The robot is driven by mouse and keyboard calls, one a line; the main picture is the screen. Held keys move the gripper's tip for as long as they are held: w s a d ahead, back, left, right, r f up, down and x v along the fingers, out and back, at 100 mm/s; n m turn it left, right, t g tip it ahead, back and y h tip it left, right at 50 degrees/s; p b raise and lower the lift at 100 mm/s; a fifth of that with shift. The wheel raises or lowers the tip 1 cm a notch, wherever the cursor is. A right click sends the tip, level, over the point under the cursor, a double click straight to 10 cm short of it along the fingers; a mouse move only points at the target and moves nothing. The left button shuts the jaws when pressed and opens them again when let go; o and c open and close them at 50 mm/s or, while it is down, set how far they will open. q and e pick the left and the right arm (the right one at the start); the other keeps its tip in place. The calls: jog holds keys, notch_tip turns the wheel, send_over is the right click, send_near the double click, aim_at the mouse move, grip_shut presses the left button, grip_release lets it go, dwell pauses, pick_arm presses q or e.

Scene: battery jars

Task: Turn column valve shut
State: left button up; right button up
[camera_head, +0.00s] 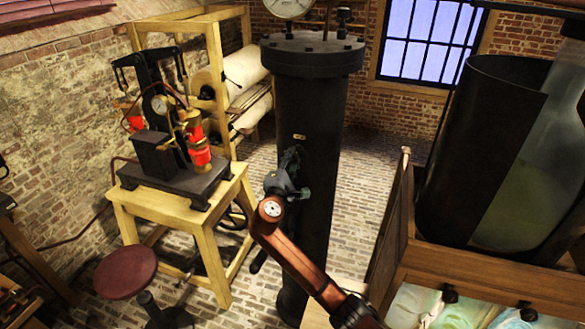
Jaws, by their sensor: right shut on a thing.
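The tall black column (312,120) stands upright in the middle of the head view, with a bolted flange and a gauge on top. My right gripper (292,168) is in front of the column at about mid-height, its arm coming up from the lower right. It is shut on the column valve, which is mostly hidden by the fingers, so how far it is turned cannot be told. My left gripper is out of view.
A wooden stand (210,215) with a pump-like machine (165,150) is to the left, and a red stool (126,272) in front of it. A wooden crate (480,275) and a large dark jar (475,140) fill the right side. Brick floor (360,170) shows between.

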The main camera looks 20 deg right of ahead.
jog(key=m+b, duration=0.6)
jog(key=shift+f, duration=0.3)
jog(key=m+b, duration=0.2)
jog(key=m, duration=0.1)
jog(key=shift+r+h, duration=0.1)
jog(key=shift+h, duration=0.2)
jog(key=shift+r+m+b, duration=0.1)
jog(key=shift+m+b, duration=0.6)
jog(key=shift+b, duration=0.1)
jog(key=o, duration=1.2)
jog(key=shift+r, duration=0.15)
jog(key=shift+c, duration=0.2)
jog(key=shift+s, duration=0.1)
